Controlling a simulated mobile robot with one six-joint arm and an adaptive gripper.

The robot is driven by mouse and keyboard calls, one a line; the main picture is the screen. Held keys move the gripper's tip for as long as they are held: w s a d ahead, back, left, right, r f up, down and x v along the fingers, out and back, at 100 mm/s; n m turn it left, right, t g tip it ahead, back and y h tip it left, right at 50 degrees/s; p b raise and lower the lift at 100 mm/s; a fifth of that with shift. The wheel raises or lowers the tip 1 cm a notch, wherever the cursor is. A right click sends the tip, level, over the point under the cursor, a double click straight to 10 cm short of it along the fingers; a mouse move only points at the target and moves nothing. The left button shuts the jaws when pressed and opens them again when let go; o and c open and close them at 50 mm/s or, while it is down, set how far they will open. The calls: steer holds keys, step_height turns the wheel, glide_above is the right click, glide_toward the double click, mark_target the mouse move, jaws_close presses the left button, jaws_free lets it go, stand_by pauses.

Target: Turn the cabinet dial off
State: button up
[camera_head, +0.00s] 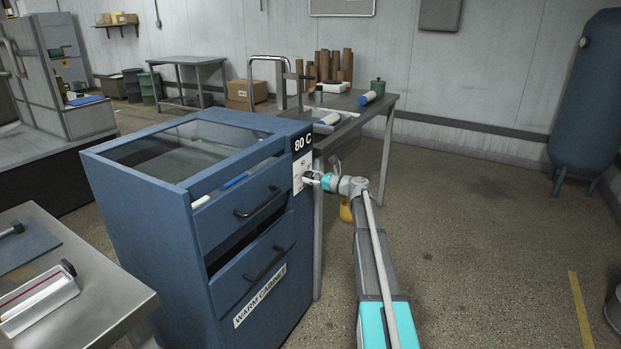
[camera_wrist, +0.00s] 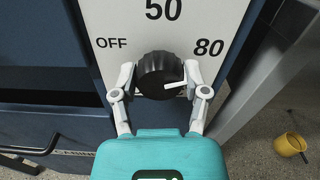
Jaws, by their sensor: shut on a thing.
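The blue warm cabinet (camera_head: 150,200) stands at the centre of the head view, with an "80 C" display (camera_head: 302,142) at its upper right corner. The black round dial (camera_wrist: 160,72) shows in the wrist view on a white plate (camera_wrist: 118,22) marked OFF at left, 50 at top and 80 at right. The dial's white pointer (camera_wrist: 176,85) points to the right, on the 80 side. My gripper (camera_wrist: 160,78) has one finger on each side of the dial and is shut on it. In the head view my gripper (camera_head: 320,180) meets the plate and largely hides the dial.
A yellow bucket (camera_wrist: 290,144) is on the floor at right. A steel table (camera_head: 100,275) is at front left. Floor at right is mostly clear.

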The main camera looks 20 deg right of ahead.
steer(key=shift+n, duration=0.5)
steer(key=n, duration=0.2)
steer(key=shift+a+n, duration=0.1)
steer(key=shift+n, duration=0.3)
steer(key=n, duration=0.3)
steer(key=shift+n, duration=0.3)
steer(key=n, duration=1.3)
steer(key=shift+f+n, duration=0.15)
steer(key=shift+n, duration=0.15)
steer(key=n, duration=0.3)
steer(key=shift+n, duration=2.1)
